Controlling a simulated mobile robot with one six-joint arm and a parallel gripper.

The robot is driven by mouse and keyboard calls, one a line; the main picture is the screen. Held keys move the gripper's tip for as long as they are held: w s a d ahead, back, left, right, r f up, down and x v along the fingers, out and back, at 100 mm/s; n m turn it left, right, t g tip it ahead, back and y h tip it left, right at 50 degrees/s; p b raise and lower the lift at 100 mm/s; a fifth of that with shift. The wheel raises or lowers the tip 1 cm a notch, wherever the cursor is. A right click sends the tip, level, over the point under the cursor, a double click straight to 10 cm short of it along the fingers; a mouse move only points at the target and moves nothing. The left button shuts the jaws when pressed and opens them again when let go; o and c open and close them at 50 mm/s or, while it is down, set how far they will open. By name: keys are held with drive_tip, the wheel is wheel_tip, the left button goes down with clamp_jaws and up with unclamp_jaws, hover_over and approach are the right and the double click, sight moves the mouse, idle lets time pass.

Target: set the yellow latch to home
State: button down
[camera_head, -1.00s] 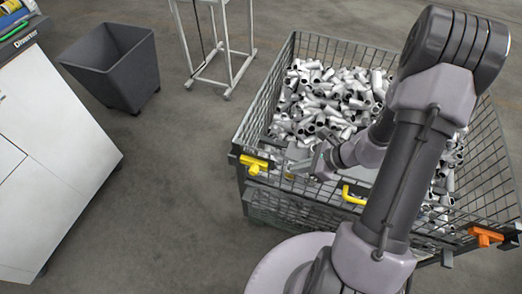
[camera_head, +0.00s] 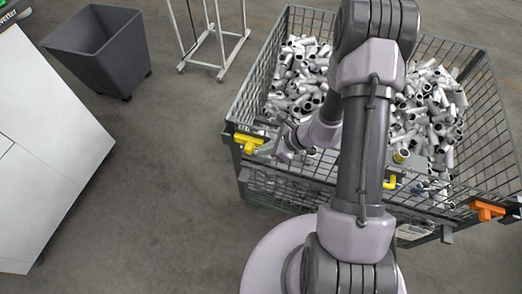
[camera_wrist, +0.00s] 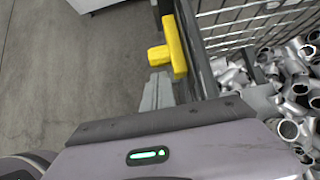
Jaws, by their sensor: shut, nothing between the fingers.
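The yellow latch (camera_head: 247,139) sits on the front left corner of the wire mesh crate (camera_head: 232,112). In the wrist view the latch (camera_wrist: 174,47) shows as an upright yellow bar with a stub pointing left, on a dark rail. My gripper (camera_head: 269,148) is just right of the latch in the head view. In the wrist view my gripper (camera_wrist: 157,92) shows grey fingers, shut and empty, just below the latch's stub. I cannot tell whether they touch it. No home marking is readable.
Metal pipe fittings (camera_head: 435,110) fill the crate. A grey bin (camera_head: 103,48), a wheeled stand (camera_head: 217,62) and a white cabinet (camera_head: 50,150) stand left and behind. Floor between is clear.

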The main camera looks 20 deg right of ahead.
sight(250, 147)
drive_tip(key=shift+w+a, duration=0.4)
drive_tip(key=shift+a, duration=0.15)
drive_tip(key=w+a, duration=0.1)
drive_tip(key=a+b, duration=0.1)
drive_tip(key=shift+w+a, duration=0.35)
drive_tip(key=shift+w, duration=0.05)
drive_tip(key=shift+d, duration=0.15)
